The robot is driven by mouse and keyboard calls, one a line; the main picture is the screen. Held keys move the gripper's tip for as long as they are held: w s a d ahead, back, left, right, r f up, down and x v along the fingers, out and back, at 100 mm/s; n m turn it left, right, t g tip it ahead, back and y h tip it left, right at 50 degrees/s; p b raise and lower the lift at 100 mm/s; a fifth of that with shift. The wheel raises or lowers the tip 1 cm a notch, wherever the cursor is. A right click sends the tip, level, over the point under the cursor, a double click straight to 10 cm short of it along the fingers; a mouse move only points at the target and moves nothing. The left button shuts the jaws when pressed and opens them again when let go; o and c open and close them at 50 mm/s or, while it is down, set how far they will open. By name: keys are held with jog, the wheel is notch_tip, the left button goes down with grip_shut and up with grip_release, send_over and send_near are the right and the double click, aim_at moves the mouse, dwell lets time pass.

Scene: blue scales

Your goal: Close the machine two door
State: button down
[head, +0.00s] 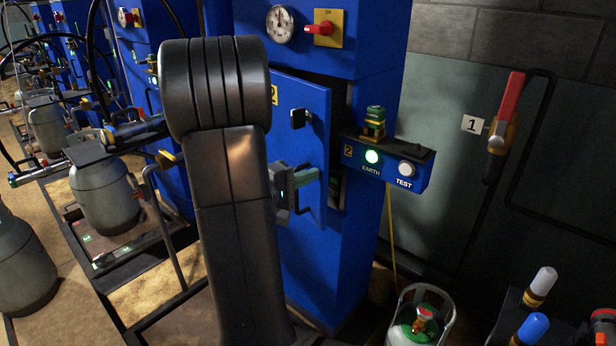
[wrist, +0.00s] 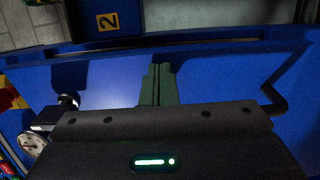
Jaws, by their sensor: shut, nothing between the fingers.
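The machine two door (head: 302,150) is a blue panel with a black handle (head: 300,118). It stands ajar on the blue cabinet (head: 362,75), with a dark gap along its right edge. My gripper (head: 313,174) is at the door's front, below the handle, with its green fingers pointing right. In the wrist view the fingers (wrist: 160,75) are together and empty, in front of a broad blue surface. I cannot tell whether they touch the door. My arm hides the door's left part in the head view.
A control box (head: 395,172) with a lit green EARTH lamp and a TEST button juts out right of the door. A gas cylinder (head: 420,325) stands on the floor below. A red-handled valve (head: 507,105) is on the right wall. More machines (head: 75,50) stand to the left.

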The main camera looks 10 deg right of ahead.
jog(key=b+x, duration=0.4)
jog(key=x, duration=0.4)
jog(key=shift+w+d+r, duration=0.3)
jog(key=shift+w, duration=0.05)
jog(key=shift+b, duration=0.35)
